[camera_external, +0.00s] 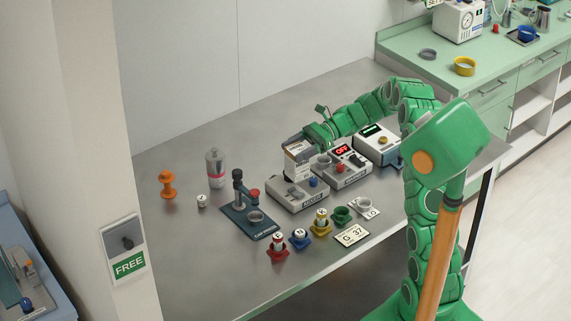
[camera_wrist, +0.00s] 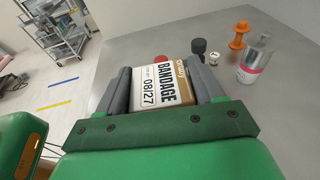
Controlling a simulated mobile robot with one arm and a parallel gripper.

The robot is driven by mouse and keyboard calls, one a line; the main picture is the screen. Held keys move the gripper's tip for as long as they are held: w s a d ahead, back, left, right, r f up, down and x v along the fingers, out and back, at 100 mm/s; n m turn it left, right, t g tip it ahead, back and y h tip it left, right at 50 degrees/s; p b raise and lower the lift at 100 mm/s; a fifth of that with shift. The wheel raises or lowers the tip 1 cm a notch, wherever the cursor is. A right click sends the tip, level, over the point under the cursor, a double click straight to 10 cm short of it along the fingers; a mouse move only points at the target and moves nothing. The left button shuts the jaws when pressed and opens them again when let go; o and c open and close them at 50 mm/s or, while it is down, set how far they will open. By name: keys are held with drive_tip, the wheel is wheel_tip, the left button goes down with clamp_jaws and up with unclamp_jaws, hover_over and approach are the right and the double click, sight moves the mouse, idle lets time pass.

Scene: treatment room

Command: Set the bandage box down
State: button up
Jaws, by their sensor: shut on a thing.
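The bandage box (camera_wrist: 160,88) is white and tan with "BANDAGE" and "08/27" printed on it. In the wrist view it sits between the two grey fingers of my gripper (camera_wrist: 162,84), which is shut on it. In the external view the box (camera_external: 298,162) is upright beside my gripper (camera_external: 303,140), over a grey device (camera_external: 297,192) on the steel table (camera_external: 200,255). I cannot tell whether the box touches the device or hangs just above it.
A device reading "OFF" (camera_external: 346,165) and another white device (camera_external: 378,143) stand right of the box. A dark press-like stand (camera_external: 249,213), a bottle (camera_external: 215,169) and an orange piece (camera_external: 167,184) are left. Small coloured holders (camera_external: 300,239) line the front. The table's front left is clear.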

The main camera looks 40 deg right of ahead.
drive_tip(key=s+a+n+g, duration=0.2)
drive_tip(key=s+a, duration=0.5)
drive_tip(key=s, duration=0.4)
drive_tip(key=s+a+n+g, duration=0.25)
drive_tip(key=s+a, duration=0.45)
drive_tip(key=s, duration=0.4)
drive_tip(key=s+a+n+g, duration=0.1)
drive_tip(key=s+a+g, duration=0.2)
drive_tip(key=s+a, duration=0.65)
drive_tip(key=w+a+f, duration=0.4)
drive_tip(key=w+f, duration=0.6)
drive_tip(key=f, duration=0.2)
drive_tip(key=shift+w+a+f+h, duration=0.2)
drive_tip(key=shift+a+h, duration=0.1)
drive_tip(key=shift+a, duration=0.05)
drive_tip(key=shift+f, duration=0.15)
drive_tip(key=o, duration=1.1)
drive_tip(key=shift+r, duration=0.2)
